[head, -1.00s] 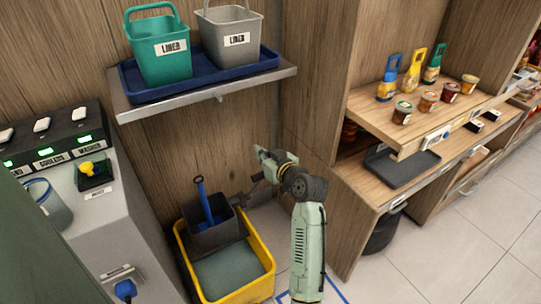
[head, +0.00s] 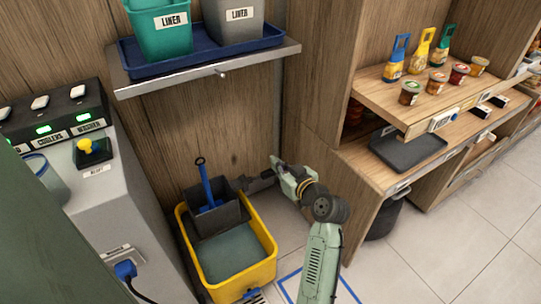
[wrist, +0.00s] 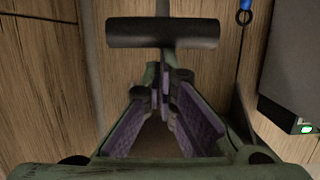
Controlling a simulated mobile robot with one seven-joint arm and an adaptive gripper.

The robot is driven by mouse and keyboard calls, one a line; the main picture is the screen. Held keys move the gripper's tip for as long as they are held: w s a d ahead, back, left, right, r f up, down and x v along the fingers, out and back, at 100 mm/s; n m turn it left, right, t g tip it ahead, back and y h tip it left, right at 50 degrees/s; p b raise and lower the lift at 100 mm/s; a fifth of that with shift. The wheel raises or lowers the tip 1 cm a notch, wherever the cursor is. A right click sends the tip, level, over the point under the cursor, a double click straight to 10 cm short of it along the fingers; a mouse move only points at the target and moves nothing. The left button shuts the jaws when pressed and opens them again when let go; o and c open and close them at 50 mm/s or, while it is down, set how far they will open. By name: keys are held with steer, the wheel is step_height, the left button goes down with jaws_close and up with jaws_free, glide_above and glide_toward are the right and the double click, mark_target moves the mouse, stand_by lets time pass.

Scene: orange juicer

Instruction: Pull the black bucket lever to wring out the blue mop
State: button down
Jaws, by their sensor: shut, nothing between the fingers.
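The blue mop (head: 207,190) stands in the black wringer (head: 228,214) at the back of the yellow bucket (head: 262,273). The black lever (head: 262,180) reaches from the wringer to the right, close to my gripper (head: 276,175). In the wrist view, the lever's dark crossbar (wrist: 162,33) lies just beyond the tips of my gripper (wrist: 160,88). The fingers converge and are shut with nothing between them. Whether the tips touch the lever I cannot tell. A blue piece with a ring, apparently the mop's handle end (wrist: 245,10), shows at the top right.
A grey counter (head: 110,215) with buttons stands left of the bucket. A wall shelf (head: 215,72) with a blue tray and two liner buckets hangs above. A wooden shelf unit (head: 365,210) stands right of my arm. Tiled floor (head: 430,260) is open at the lower right.

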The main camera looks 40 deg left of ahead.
steer(key=s+d+f+b, duration=0.2)
steer(key=d+f+b, duration=0.2)
steer(key=d+f, duration=0.1)
steer(key=shift+s+d+f, duration=0.15)
steer(key=shift+f, duration=0.2)
